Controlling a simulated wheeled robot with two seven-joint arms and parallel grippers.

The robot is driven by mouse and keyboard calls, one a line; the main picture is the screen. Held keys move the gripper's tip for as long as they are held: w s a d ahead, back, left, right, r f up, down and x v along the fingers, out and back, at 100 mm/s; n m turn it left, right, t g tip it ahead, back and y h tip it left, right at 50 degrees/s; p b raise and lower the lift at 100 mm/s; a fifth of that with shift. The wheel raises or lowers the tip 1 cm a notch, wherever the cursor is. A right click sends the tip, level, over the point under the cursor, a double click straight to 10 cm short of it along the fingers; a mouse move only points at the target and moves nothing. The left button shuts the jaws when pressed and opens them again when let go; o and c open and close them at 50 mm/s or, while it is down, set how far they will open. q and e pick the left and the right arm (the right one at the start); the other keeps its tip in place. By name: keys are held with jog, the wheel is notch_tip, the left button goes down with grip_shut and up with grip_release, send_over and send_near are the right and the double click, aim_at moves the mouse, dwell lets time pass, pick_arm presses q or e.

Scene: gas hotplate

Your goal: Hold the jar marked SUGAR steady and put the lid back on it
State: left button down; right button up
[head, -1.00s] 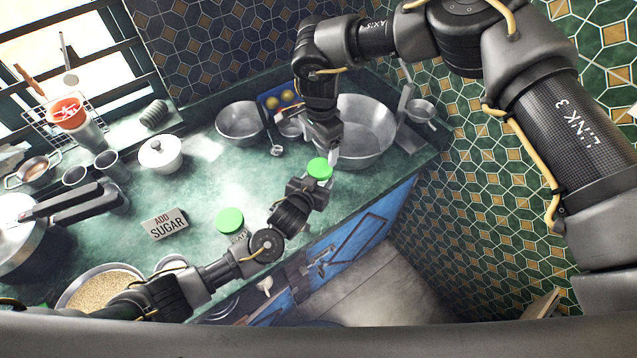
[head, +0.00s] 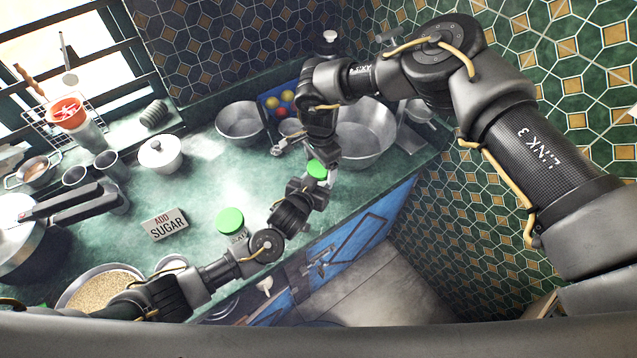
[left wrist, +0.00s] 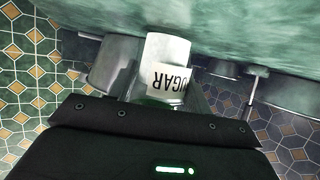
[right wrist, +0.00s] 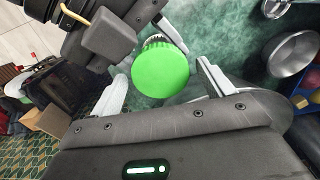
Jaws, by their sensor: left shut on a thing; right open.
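The jar marked SUGAR shows in the left wrist view (left wrist: 165,48) with its white label reading "UGAR". My left gripper (head: 308,184) is shut on this jar above the counter's front edge. The green lid (head: 317,168) sits at the jar's mouth and appears to be on it; whether it is fully seated I cannot tell. In the right wrist view, the lid (right wrist: 160,69) lies between the fingers of my right gripper (right wrist: 158,78), with a gap on each side. The right gripper is open, and its fingertips are mostly hidden in the head view.

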jog(key=c, duration=1)
jog(key=m, duration=0.3)
jog(key=o, duration=1.1)
jog(key=shift+r, duration=2.25)
jog(key=shift+c, duration=0.5)
